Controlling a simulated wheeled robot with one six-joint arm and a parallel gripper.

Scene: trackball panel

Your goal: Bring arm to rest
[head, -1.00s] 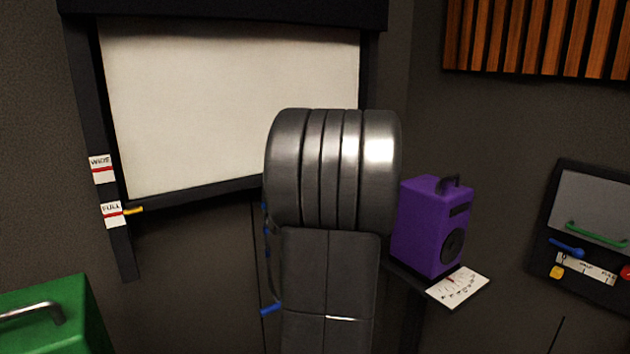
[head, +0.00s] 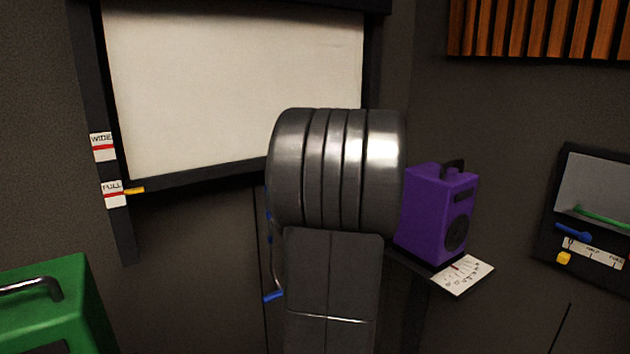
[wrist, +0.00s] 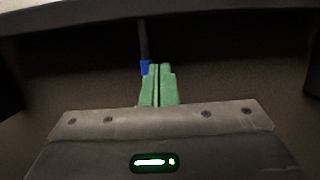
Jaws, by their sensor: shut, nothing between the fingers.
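My gripper (wrist: 159,72) shows in the wrist view as two green fingers side by side, shut with nothing between them. Beyond the fingers are a dark wall (wrist: 230,75) and a thin dark upright rod with a blue part (wrist: 145,67) just at the left fingertip; I cannot tell whether they touch. In the head view my grey arm stands upright in the middle and hides what is behind it. The gripper itself is not visible there.
A white screen (head: 230,90) hangs at left, with a yellow tab (head: 134,190) beside its labels. A purple speaker (head: 437,215) stands on a shelf right of my arm. A green case (head: 75,290) is at lower left. A wall panel (head: 590,215) is at right.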

